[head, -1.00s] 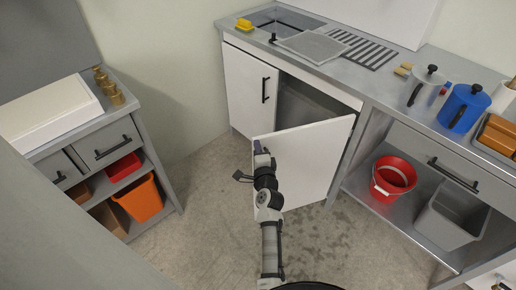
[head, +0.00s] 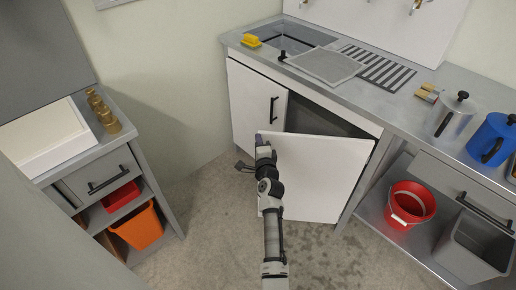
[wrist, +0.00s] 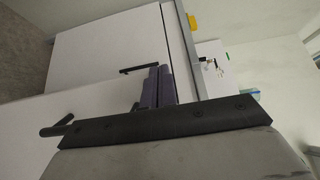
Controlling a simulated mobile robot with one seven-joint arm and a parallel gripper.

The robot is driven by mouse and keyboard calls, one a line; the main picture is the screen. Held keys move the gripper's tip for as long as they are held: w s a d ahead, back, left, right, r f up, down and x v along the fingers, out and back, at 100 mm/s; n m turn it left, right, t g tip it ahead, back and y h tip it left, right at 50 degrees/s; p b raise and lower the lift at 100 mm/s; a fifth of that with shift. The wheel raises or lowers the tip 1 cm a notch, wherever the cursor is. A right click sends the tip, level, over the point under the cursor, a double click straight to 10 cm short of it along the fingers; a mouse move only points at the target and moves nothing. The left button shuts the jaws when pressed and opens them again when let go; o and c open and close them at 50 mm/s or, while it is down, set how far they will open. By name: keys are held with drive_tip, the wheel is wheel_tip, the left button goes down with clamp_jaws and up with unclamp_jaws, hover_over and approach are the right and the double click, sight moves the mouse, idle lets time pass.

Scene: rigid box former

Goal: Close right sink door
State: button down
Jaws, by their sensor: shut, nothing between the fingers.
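The right sink door (head: 323,172) is a white panel, hinged at its right side and standing partly open. A dark gap shows above it into the cabinet. My gripper (head: 259,140) is at the upper free corner of this door, on its left edge in the head view. Its purple fingers (wrist: 158,87) are together and empty in the wrist view. Whether they touch the door is unclear. The right door's white face also shows in the wrist view (wrist: 95,112), with a black handle (wrist: 57,126). My arm covers part of the door's left edge in the head view.
The left sink door (head: 250,105) is shut, with a black handle (head: 273,110). The sink counter (head: 400,108) runs above. A red bucket (head: 410,205) and grey bin (head: 475,245) stand on the shelf to the right. The floor (head: 215,215) left of my arm is clear.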

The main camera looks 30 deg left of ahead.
sight(263, 132)
drive_tip(key=w, duration=0.2)
drive_tip(key=w+a, duration=0.1)
drive_tip(key=w, duration=0.1)
drive_tip(key=w+a, duration=0.1)
drive_tip(key=w, duration=0.1)
drive_tip(key=shift+w+a, duration=0.2)
drive_tip(key=shift+a, duration=0.05)
drive_tip(key=w+a+m+t+h+b, duration=0.2)
drive_tip(key=w+h+b, duration=0.4)
drive_tip(key=w, duration=1.1)
drive_tip(key=shift+m+t+h, duration=0.3)
drive_tip(key=shift+m+t, duration=0.5)
drive_tip(key=shift+m, duration=0.6)
drive_tip(key=shift+s, duration=0.1)
